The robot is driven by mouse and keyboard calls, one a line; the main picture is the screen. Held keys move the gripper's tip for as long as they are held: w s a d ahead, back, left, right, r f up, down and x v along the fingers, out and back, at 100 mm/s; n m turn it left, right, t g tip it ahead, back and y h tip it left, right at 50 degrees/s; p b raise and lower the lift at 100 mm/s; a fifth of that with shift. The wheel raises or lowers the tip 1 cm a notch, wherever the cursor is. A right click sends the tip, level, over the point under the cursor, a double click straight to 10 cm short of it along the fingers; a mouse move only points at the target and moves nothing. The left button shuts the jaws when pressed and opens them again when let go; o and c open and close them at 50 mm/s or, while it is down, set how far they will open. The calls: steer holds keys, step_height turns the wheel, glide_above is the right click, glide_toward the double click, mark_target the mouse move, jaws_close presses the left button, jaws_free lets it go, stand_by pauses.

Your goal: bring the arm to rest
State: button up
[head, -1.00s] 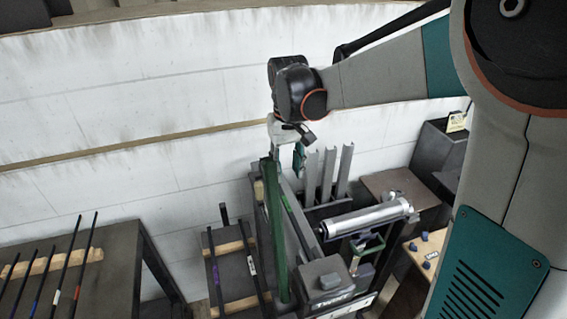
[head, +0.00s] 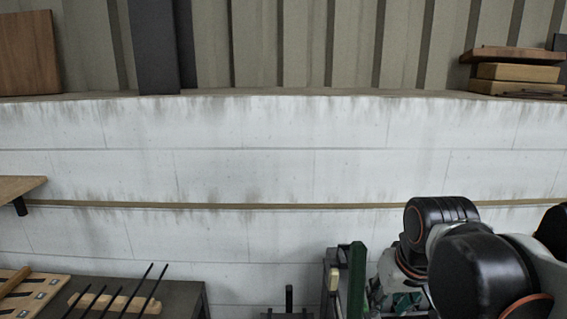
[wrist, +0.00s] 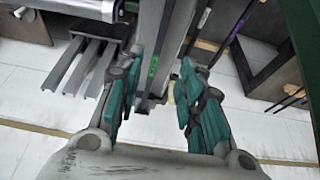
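My gripper (wrist: 160,78) shows in the wrist view with its two teal-padded fingers apart. It is open, and nothing is clamped between the pads. A long grey rail (wrist: 168,55) with a green mark runs through the view between the fingers; it seems to lie beyond them, but I cannot tell how far. In the head view my arm stands at the lower right, bent, with its dark joints low in the picture. The gripper is mostly hidden there behind the arm and the picture's lower edge.
In the head view a green upright bar (head: 357,283) stands just left of my arm. A dark table (head: 185,292) with black rods is at the lower left, below a wooden shelf (head: 20,187). The wrist view shows grey channels (wrist: 83,68) and a metal roller (wrist: 85,8) at left.

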steer(key=s+f+t+b, duration=0.1)
steer(key=s, duration=0.1)
steer(key=s+f+t+b, duration=0.1)
steer(key=s+f, duration=0.1)
steer(key=s, duration=0.1)
steer(key=s+f+t+b, duration=0.1)
steer(key=s+f, duration=0.1)
steer(key=shift+s+f, duration=0.25)
steer(key=shift+r, duration=0.15)
stand_by(0.3)
